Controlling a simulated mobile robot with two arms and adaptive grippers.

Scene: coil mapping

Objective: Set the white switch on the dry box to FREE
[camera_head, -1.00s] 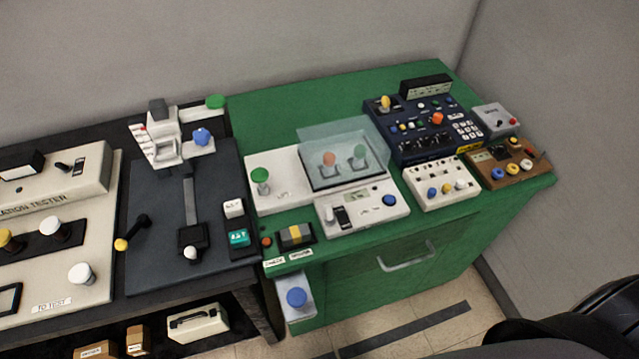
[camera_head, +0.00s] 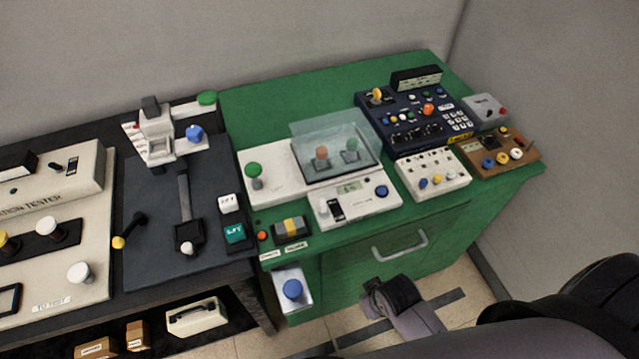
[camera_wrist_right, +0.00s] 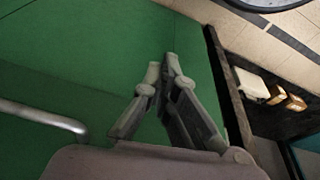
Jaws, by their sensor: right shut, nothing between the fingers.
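The dry box, as I take it, is the white unit with a clear lid (camera_head: 335,148) on the green cabinet. Its front panel (camera_head: 352,203) has a small display, a blue knob (camera_head: 382,191) and a white switch (camera_head: 323,207) beside a black slot. The switch's setting and the word FREE are too small to read. My right gripper (camera_head: 371,288) is low in front of the cabinet, below and apart from the box. In the right wrist view its fingers (camera_wrist_right: 168,65) are shut and empty against green cabinet front. My left gripper is not in view.
A cabinet handle (camera_head: 400,247) sticks out near my right gripper; it also shows in the right wrist view (camera_wrist_right: 40,115). A blue button (camera_head: 292,289) on a white bracket juts out left. A white knob box (camera_head: 434,172) stands right of the dry box.

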